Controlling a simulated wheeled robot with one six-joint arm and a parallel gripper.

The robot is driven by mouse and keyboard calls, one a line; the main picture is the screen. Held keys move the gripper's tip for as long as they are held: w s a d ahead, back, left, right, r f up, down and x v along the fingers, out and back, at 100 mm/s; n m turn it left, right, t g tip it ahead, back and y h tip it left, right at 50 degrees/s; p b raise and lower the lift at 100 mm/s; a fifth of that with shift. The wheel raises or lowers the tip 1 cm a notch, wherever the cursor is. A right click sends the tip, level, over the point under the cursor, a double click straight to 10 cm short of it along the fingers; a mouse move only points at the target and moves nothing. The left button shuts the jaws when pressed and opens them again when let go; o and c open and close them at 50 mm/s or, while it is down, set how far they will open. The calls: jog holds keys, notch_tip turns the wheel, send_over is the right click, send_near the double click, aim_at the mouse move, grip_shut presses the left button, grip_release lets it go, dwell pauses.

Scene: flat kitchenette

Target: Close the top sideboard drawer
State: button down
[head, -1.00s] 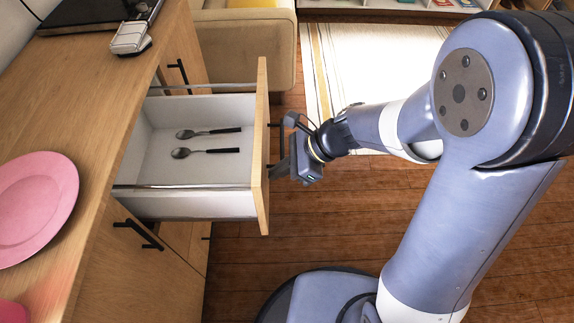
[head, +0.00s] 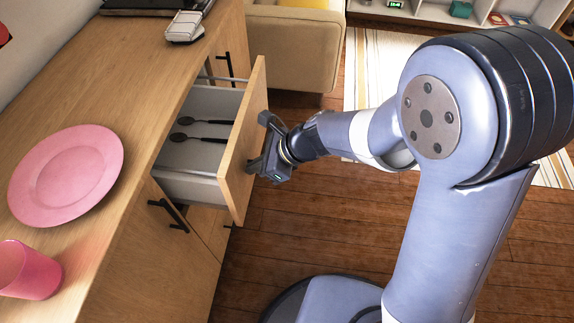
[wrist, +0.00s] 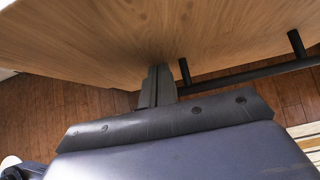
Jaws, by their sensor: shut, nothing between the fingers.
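The top sideboard drawer (head: 243,140) is partly open, with its wooden front standing out from the sideboard (head: 165,90). Two dark-handled spoons (head: 205,130) lie inside it. My gripper (head: 256,164) is at the outer face of the drawer front, its fingers shut and empty. In the wrist view the shut fingers (wrist: 158,86) meet the wooden drawer front (wrist: 110,45), beside the dark bar handle (wrist: 245,76). The fingertips appear to touch the front; the exact contact is hard to see.
A pink plate (head: 66,175) and a pink cup (head: 28,270) stand on the sideboard top. A white device (head: 184,27) lies farther back. A beige sofa (head: 295,45) stands behind the drawer. Wooden floor (head: 300,225) is clear in front.

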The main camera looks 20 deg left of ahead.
jog(key=s+a+p, duration=0.3)
jog(key=a+p, duration=0.1)
jog(key=a, duration=1.1)
jog(key=shift+s+a, duration=0.4)
jog(key=shift+r, duration=0.1)
jog(key=shift+r, duration=0.15)
